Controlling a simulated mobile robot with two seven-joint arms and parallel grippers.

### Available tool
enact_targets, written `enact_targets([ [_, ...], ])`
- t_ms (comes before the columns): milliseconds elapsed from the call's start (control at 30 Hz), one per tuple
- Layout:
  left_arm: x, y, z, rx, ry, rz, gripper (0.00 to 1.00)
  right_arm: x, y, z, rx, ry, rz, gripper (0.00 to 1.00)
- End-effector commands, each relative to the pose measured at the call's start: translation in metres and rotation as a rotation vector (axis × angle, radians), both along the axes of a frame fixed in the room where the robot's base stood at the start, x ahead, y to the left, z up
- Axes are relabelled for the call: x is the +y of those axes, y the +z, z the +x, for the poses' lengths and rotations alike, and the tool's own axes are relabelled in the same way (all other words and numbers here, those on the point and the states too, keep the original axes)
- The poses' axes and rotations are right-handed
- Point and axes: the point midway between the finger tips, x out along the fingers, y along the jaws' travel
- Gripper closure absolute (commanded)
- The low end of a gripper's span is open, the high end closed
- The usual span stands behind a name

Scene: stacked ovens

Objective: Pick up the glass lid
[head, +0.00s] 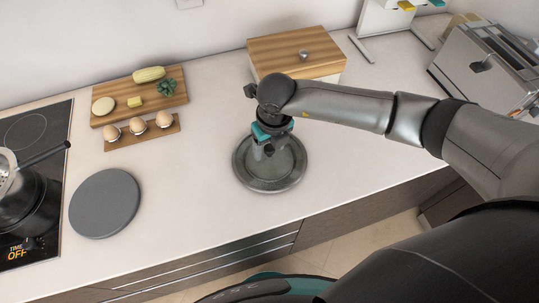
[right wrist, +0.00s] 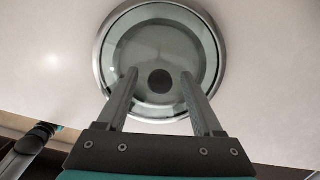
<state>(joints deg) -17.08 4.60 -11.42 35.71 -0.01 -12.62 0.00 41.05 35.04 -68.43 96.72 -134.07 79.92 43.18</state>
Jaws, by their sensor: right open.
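The glass lid (head: 285,174) lies flat on the counter, a round clear disc with a metal rim. In the right wrist view the lid (right wrist: 165,40) fills the upper middle, with its dark round knob (right wrist: 160,81) between the fingers. My right gripper (head: 264,153) points down over the lid. In the right wrist view my right gripper (right wrist: 160,84) is open, one finger on each side of the knob. I cannot tell whether the fingers touch it. My left gripper is not in view.
A round grey board (head: 104,203) lies to the left, beside the cooktop (head: 50,125) with a pot (head: 30,205). Behind are a wooden box (head: 285,50), a cutting board (head: 120,112) with vegetables, an egg holder (head: 122,141) and a toaster (head: 470,65). The counter around the lid is clear.

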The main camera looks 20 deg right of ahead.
Motion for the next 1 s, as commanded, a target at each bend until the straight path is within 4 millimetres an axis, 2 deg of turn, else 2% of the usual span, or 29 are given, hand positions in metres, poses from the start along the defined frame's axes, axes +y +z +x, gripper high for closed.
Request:
enact_targets([
  [267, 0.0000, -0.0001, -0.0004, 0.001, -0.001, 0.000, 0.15, 0.0001, -0.0022, 0.0004, -0.001, 0.001, 0.000, 0.34],
  [833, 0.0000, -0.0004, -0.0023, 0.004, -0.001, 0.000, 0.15, -0.0003, -0.0022, 0.0002, 0.000, 0.000, 0.000, 0.98],
  [1000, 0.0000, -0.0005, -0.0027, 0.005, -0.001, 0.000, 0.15, -0.0003, -0.0023, 0.0000, 0.000, 0.000, -0.001, 1.00],
])
